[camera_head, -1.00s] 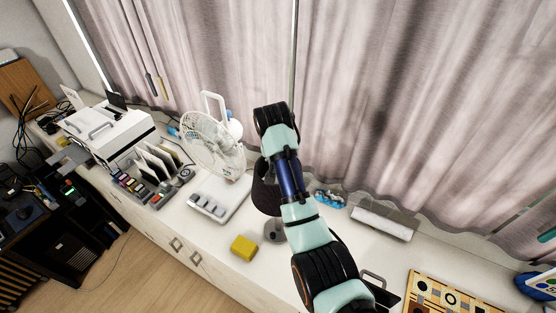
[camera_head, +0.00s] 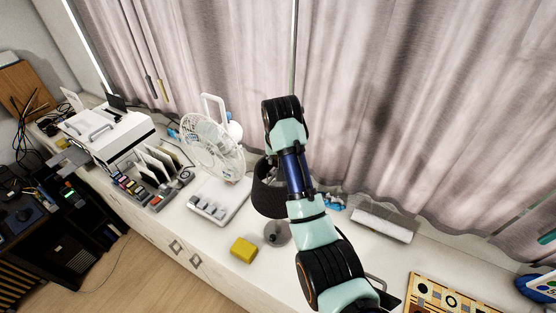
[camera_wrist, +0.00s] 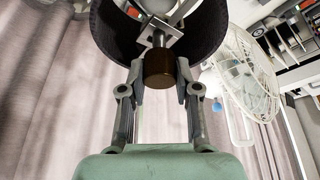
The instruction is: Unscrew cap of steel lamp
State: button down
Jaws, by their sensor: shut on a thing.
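The lamp has a dark shade (camera_head: 264,196) and a round grey base (camera_head: 277,234) on the white counter, partly behind my arm in the head view. In the wrist view the dark shade (camera_wrist: 103,28) curves around a pale bulb and a metal bracket (camera_wrist: 158,35). A brown cylindrical cap (camera_wrist: 159,70) sits on the stem below the bracket. My gripper (camera_wrist: 160,78) is shut on the cap, one finger on each side. The gripper's fingers are hidden in the head view.
A white fan (camera_head: 214,145) stands close to the left of the lamp. A yellow block (camera_head: 243,250) lies in front, and a white bar (camera_head: 383,223) lies to the right. Curtains (camera_head: 400,90) hang behind the counter.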

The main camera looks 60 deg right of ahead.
jog(key=shift+r, duration=0.2)
jog(key=shift+r, duration=2)
